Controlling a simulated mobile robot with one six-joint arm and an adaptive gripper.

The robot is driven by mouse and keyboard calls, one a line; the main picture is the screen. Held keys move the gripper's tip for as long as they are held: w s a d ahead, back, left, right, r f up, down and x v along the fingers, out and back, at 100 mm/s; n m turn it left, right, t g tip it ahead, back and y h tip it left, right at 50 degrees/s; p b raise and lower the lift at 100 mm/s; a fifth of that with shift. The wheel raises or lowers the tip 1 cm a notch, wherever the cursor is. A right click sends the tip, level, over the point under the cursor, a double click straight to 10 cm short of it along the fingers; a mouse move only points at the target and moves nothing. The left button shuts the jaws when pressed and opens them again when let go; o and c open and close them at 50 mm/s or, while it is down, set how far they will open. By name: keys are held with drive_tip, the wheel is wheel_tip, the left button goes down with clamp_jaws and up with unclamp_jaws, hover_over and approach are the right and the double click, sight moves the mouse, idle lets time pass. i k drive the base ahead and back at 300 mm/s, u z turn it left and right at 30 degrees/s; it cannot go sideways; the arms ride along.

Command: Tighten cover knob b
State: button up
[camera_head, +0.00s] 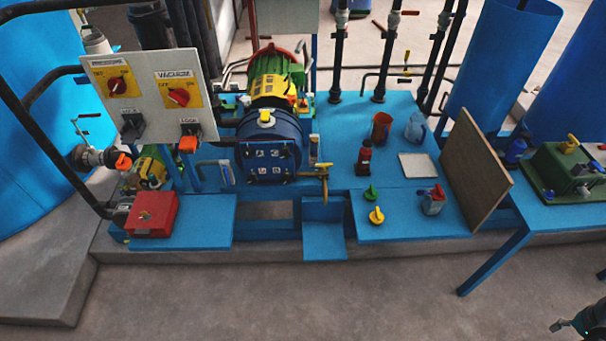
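Small dark knobs sit around the cover's edge. They are too small to tell which is cover knob b or how tight any of them is. Light square markings show on the cover's face. My gripper (560,324) is at the bottom right corner, partly cut off by the frame, far to the right of the cover and apart from everything. Its fingers are too dark and small to tell open from shut.
A brass valve (322,172) sticks out just right of the cover. A control panel (150,95) and red box (153,214) stand left. Cups, a bottle and green and yellow knobs lie on the blue bench (390,225). A brown board (476,168) stands upright right. The front floor (300,295) is clear.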

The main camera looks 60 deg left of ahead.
sight(287, 178)
drive_tip(key=z, duration=1.25)
drive_tip(key=i, duration=0.5)
drive_tip(key=u, duration=2.8)
